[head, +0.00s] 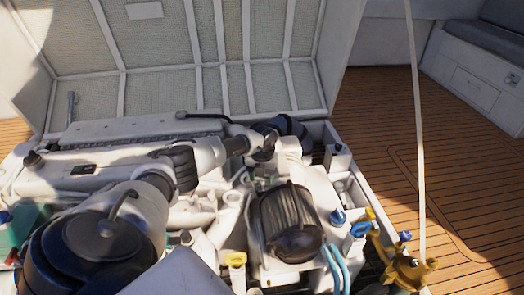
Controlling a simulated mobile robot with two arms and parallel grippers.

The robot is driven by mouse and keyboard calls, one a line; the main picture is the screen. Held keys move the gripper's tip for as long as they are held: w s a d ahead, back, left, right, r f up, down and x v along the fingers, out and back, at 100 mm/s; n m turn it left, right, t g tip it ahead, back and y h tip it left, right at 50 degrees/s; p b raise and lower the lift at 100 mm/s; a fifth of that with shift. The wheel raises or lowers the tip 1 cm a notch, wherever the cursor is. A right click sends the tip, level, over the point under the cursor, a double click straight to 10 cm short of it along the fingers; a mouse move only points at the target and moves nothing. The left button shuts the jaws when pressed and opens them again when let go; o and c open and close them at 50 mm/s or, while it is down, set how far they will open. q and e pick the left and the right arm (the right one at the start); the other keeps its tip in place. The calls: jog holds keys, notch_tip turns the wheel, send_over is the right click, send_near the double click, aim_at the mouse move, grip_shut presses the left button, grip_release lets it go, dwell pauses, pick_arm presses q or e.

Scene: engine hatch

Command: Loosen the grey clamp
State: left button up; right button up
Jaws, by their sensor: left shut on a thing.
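My left arm reaches in from the left across the engine bay. Its dark gripper (264,150) is at the far side of the bay, beside a dark cylindrical part (287,125). The gripper is shut on a small part there, which looks to be the grey clamp. The fingers and the arm hide most of the clamp, so I cannot tell how tight it sits. My right gripper is not in view.
The raised hatch lid (190,75) stands behind the bay. A ribbed dark engine part (288,222), a yellow cap (236,260), blue hoses (336,268) and a brass fitting (408,268) crowd the near side. Wooden deck (455,190) is clear at right.

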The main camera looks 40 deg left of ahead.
pick_arm(q)
jog(key=o, duration=0.9)
jog(key=shift+r, duration=0.55)
notch_tip(320, 180, up, 10)
jog(key=p, duration=0.2)
jog(key=shift+f+p, duration=0.1)
jog(key=shift+p, duration=0.2)
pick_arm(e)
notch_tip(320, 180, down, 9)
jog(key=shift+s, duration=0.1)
